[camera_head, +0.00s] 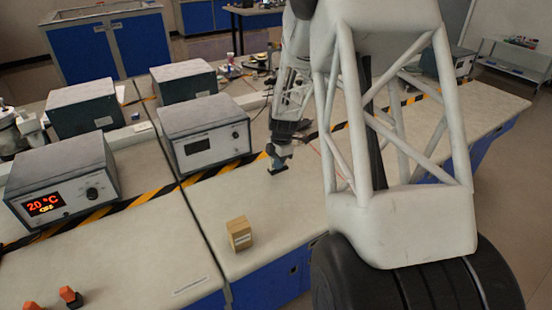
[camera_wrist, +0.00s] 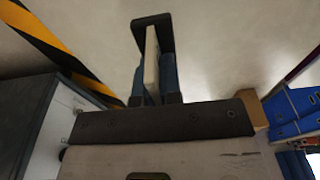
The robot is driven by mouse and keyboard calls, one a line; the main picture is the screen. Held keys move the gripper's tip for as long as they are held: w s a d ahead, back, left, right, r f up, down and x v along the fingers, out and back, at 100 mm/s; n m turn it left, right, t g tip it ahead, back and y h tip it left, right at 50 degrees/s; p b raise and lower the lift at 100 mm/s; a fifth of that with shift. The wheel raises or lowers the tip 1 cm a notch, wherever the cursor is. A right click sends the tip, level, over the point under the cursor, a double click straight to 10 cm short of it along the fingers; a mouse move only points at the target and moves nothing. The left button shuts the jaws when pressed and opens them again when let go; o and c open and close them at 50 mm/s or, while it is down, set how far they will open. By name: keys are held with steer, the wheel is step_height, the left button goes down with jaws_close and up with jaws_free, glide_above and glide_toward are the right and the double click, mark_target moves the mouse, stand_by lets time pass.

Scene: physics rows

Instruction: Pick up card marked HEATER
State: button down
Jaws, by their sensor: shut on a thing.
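My gripper (camera_head: 277,168) is low over the pale bench, just in front of the middle instrument box. In the wrist view my gripper (camera_wrist: 153,60) is shut on a thin, pale card (camera_wrist: 152,62), seen nearly edge-on between the fingers. No marking can be read on it, so I cannot confirm that it says HEATER. In the head view the card is too small or hidden to make out at the fingertips.
A grey instrument box (camera_head: 205,132) stands behind my gripper, close by. A lit display box (camera_head: 62,180) is further left. A small wooden block (camera_head: 239,233) sits near the front edge. Black-and-yellow tape (camera_head: 120,207) crosses the bench. Bare bench lies right of the gripper.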

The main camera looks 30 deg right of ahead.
steer(key=shift+s+a, duration=0.2)
steer(key=shift+s, duration=0.3)
